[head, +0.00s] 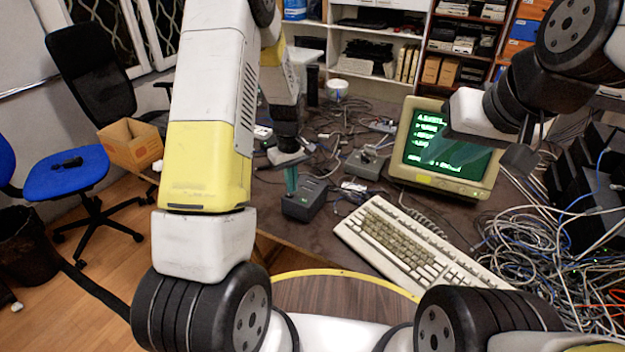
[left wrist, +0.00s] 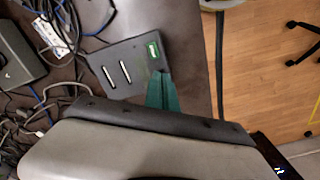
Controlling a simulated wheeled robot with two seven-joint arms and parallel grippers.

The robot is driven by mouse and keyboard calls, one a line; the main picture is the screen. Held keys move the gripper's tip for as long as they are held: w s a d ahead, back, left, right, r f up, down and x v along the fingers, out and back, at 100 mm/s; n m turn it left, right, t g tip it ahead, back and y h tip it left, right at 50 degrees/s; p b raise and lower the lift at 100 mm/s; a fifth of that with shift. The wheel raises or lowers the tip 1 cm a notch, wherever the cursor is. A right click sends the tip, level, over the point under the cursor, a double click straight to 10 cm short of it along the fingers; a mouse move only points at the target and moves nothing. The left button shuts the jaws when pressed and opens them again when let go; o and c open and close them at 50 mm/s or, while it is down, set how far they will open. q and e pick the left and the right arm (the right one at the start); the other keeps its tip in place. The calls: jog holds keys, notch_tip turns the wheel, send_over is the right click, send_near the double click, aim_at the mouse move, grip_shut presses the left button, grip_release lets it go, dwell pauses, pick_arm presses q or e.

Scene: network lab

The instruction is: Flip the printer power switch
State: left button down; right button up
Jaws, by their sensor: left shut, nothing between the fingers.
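A dark grey box (head: 304,201), which seems to be the printer's power unit, sits near the table's front left edge. In the left wrist view the box (left wrist: 128,66) shows two pale slots and a small bright green part (left wrist: 154,50), which looks like the switch. Which way the switch is set I cannot tell. My left gripper (head: 291,180) is shut and empty, its teal fingertips right at the box. In the left wrist view the fingertips (left wrist: 162,88) are just beside the green part; contact is unclear. My right gripper (head: 450,152) hangs before the monitor, its fingers blurred against the screen.
A second dark box (head: 366,164) with cables stands behind. A monitor (head: 444,150) with green text and a keyboard (head: 415,245) are to the right. Tangled cables (head: 545,245) cover the table's right side. The table edge (left wrist: 213,60) is close to the box.

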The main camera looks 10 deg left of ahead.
pick_arm(q)
jog(key=shift+f, duration=1)
dwell(0.8)
jog(key=shift+r, duration=3.55)
jog(key=shift+r, duration=0.1)
jog(key=s+r+m+t+h, duration=0.15)
jog(key=s+r, duration=0.25)
jog(key=r, duration=0.6)
jog(key=s+d+r+m+t, duration=0.1)
jog(key=s+r+m+t, duration=0.1)
jog(key=s+r, duration=0.5)
jog(key=s+d+r+m+t, duration=0.1)
jog(key=s+r+m, duration=0.4)
jog(key=s, duration=0.8)
notch_tip(320, 180, up, 2)
jog(key=shift+s+r+t+h, duration=0.2)
jog(key=shift+t+h, duration=0.15)
jog(key=shift+t, duration=0.5)
